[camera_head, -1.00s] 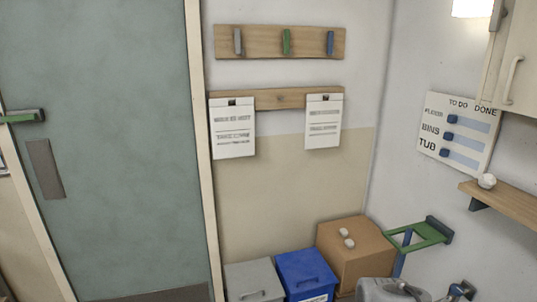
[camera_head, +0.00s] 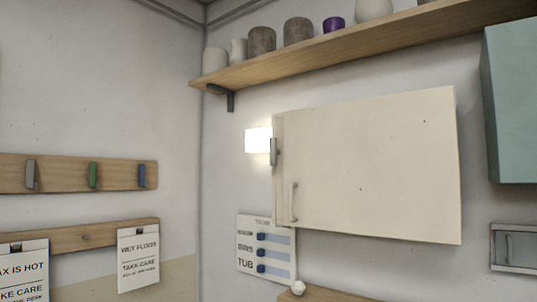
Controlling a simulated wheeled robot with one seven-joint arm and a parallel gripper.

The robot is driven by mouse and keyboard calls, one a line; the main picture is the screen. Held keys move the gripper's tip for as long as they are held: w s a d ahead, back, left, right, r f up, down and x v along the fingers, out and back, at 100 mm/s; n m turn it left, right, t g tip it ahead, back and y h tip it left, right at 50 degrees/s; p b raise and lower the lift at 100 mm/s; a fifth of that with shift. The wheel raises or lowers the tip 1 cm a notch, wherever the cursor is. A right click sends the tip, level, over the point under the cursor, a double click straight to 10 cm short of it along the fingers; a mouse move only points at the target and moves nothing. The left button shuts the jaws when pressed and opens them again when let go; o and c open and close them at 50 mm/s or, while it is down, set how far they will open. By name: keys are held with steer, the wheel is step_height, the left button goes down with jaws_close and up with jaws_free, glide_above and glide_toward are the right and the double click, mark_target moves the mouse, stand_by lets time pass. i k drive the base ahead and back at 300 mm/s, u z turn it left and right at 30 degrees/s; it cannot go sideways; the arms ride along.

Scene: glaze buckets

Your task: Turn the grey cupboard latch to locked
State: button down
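A cream wall cupboard (camera_head: 375,165) hangs right of the room corner, with its door shut as far as I can see. A grey latch (camera_head: 274,152) sits at the upper left edge of its door and stands upright. A pale vertical handle (camera_head: 293,201) is lower on the same door. A second, smaller grey latch-like piece (camera_head: 509,248) is in a framed box at the right edge; I cannot tell what it belongs to. My gripper is not in view.
A lit lamp (camera_head: 258,141) is beside the latch. A shelf (camera_head: 300,63) with several pots runs above. A to-do board (camera_head: 266,250) and a low shelf (camera_head: 320,294) with a white knob are below. A teal cabinet (camera_head: 513,100) is at right.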

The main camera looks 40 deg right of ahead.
mark_target(273, 140)
steer(key=u, duration=0.4)
steer(key=i, duration=1)
steer(key=z, duration=0.15)
